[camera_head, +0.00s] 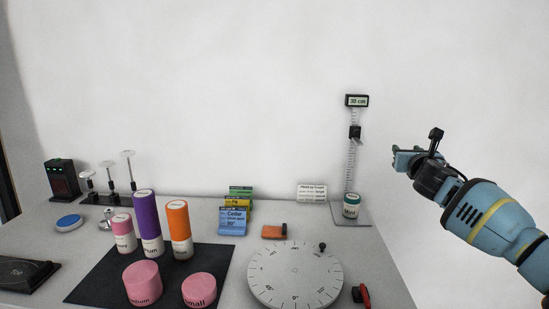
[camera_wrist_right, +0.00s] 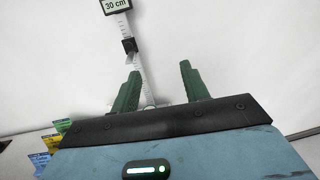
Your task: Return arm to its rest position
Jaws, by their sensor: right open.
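My right gripper (camera_head: 400,159) is raised at the right, in front of the white wall and above the table's right edge. In the right wrist view its two green fingers (camera_wrist_right: 160,90) stand apart with nothing between them. The height gauge (camera_head: 352,150) reads "30 cm" and stands to the left of the gripper. It also shows behind the fingers in the right wrist view (camera_wrist_right: 129,45). A small green-and-white jar (camera_head: 351,206) stands on the gauge's base. My left gripper is not in view.
A white dial turntable (camera_head: 294,275) sits at the table's front. A black mat (camera_head: 85,289) bears pink, purple and orange cylinders. Colored cards (camera_head: 233,221), an orange block (camera_head: 273,232) and a red-and-black item (camera_head: 362,295) lie nearby. The air around the right arm looks clear.

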